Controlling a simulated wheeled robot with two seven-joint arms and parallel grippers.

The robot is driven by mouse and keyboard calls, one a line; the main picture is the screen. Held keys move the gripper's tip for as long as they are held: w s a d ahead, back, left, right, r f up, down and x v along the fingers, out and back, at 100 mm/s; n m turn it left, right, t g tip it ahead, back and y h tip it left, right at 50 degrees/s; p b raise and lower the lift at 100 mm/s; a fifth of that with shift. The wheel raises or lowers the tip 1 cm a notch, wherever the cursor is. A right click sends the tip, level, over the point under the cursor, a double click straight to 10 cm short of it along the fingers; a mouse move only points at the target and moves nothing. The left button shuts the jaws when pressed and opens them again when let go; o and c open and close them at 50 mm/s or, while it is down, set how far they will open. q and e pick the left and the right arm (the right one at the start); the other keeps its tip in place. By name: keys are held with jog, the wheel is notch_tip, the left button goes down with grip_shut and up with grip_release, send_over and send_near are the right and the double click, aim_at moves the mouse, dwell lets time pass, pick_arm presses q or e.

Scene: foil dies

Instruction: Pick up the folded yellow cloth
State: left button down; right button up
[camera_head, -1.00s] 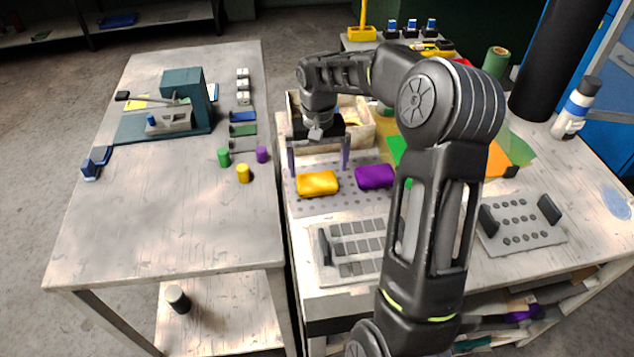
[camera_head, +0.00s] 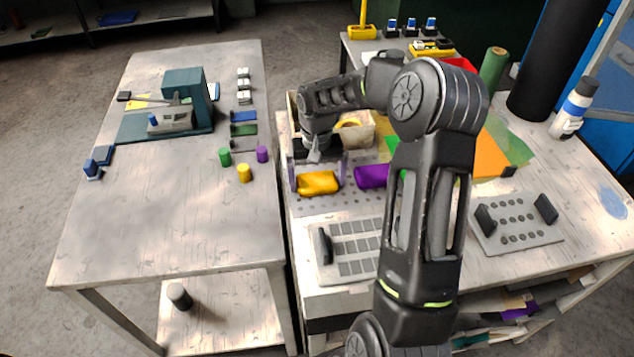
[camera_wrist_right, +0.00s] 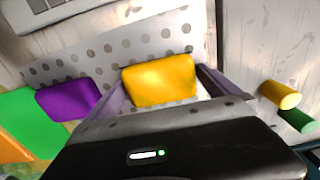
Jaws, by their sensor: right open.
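The folded yellow cloth (camera_head: 318,183) lies on a grey perforated mat (camera_head: 300,203) on the right-hand table. My right gripper (camera_head: 318,172) is open, reaching down just behind and over the cloth. In the right wrist view the yellow cloth (camera_wrist_right: 158,79) sits between the two spread fingers (camera_wrist_right: 160,92), with its far edge beyond them. I cannot tell whether the fingers touch it. My left gripper is not in view.
A folded purple cloth (camera_head: 371,176) lies close beside the yellow one; it also shows in the right wrist view (camera_wrist_right: 68,99). A wooden box (camera_head: 357,132) stands behind. A grey slotted tray (camera_head: 350,248) lies in front. Yellow (camera_head: 244,173) and green (camera_head: 225,157) cylinders stand on the left table.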

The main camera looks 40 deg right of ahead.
aim_at(317, 179)
jog(key=shift+c, duration=0.3)
jog(key=c, duration=1)
jog(key=shift+r, duration=0.1)
jog(key=shift+c, duration=0.2)
notch_tip(317, 179, up, 10)
jog(key=shift+b, duration=0.85)
